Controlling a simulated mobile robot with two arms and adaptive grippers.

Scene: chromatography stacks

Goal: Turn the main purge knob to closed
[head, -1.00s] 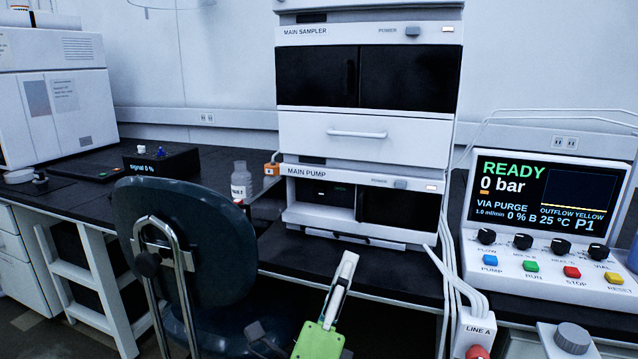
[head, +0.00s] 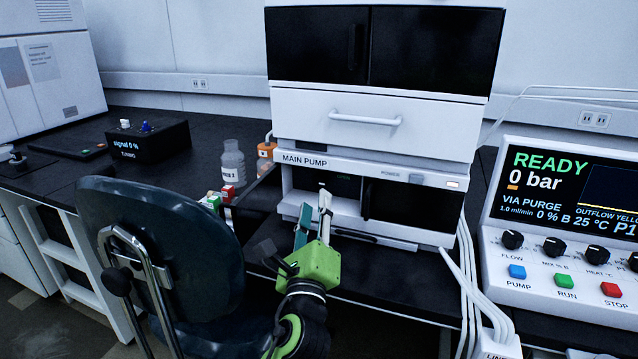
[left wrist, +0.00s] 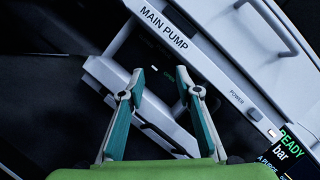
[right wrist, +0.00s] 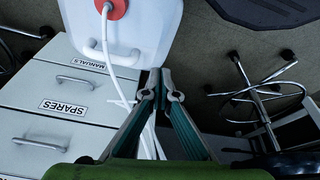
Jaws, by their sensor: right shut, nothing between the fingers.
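The main pump (head: 378,172) is a white unit with a dark open bay (head: 340,188) at its left and a black door at its right. A small pale mark shows inside the bay; I cannot clearly make out the purge knob. My left gripper (head: 315,206) is open and empty in front of the bay, its fingertips pointing at it. In the left wrist view, the left gripper (left wrist: 159,76) has its fingers spread, with the bay between and beyond them. My right gripper (right wrist: 161,74) is shut and empty in the right wrist view, and not seen in the head view.
The control panel (head: 560,265) at the right reads READY, 0 bar, VIA PURGE. A dark chair (head: 160,240) stands left of my left arm. A bottle (head: 232,165) stands left of the pump. White tubes (head: 466,285) run down at the pump's right. Drawers (right wrist: 55,85) show below my right gripper.

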